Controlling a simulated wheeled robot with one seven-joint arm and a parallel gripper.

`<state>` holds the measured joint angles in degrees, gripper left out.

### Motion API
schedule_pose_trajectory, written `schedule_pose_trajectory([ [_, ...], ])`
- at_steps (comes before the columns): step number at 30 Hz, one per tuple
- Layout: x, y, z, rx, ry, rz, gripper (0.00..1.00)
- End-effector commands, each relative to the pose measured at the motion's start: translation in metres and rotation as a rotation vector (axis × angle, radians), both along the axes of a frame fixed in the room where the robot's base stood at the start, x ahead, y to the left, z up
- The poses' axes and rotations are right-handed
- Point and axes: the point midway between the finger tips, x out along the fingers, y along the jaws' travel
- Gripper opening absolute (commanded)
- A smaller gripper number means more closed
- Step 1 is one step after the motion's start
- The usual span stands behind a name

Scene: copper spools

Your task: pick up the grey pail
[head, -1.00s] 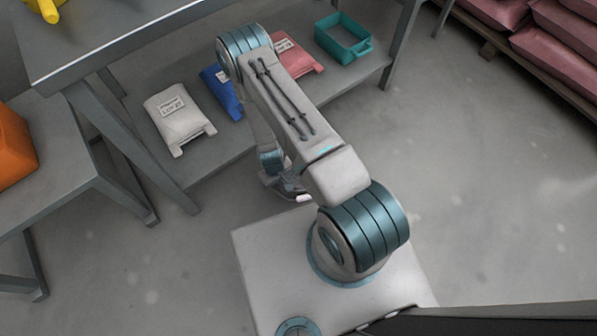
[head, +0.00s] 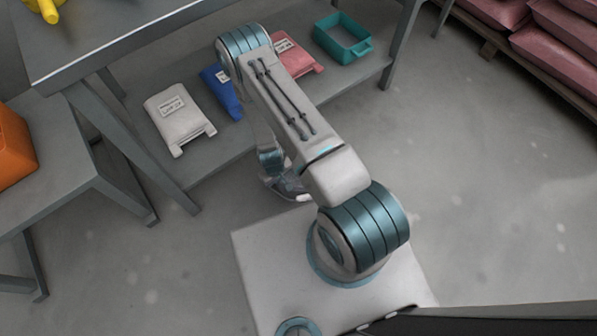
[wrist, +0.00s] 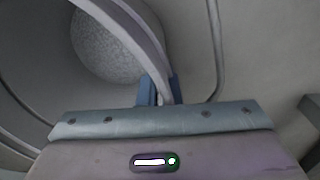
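The grey pail (wrist: 142,28) fills the upper left of the wrist view, seen from above into its round inside, with a speckled grey area at the bottom. Its curved wall runs down between the two blue fingertips of my gripper (wrist: 161,90). The fingers sit close on either side of the rim and appear shut on it. A thin grey bar, perhaps the pail's handle, curves down on the right. In the head view my gripper (head: 285,184) is mostly hidden under my arm, and I cannot make out the pail there.
A grey workbench has a low shelf (head: 215,160) with a white bag (head: 178,117), a blue bag (head: 221,92), a pink bag (head: 294,57) and a teal crate (head: 342,38). An orange bin (head: 14,148) stands left. Pink sacks (head: 560,38) lie on a pallet. Right floor is clear.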

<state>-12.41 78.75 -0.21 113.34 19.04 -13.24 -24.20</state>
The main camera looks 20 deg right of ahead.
Motion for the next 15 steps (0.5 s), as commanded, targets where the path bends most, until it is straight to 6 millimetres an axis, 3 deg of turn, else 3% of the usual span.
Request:
schedule_pose_trajectory([
  [8, 0.001, 0.0, 0.002, -0.001, -0.001, 0.0, 0.0],
  [11, 0.001, 0.0, 0.011, 0.0, -0.002, 0.0, 0.0],
  [15, 0.002, 0.0, 0.037, 0.0, -0.003, 0.001, 0.0],
])
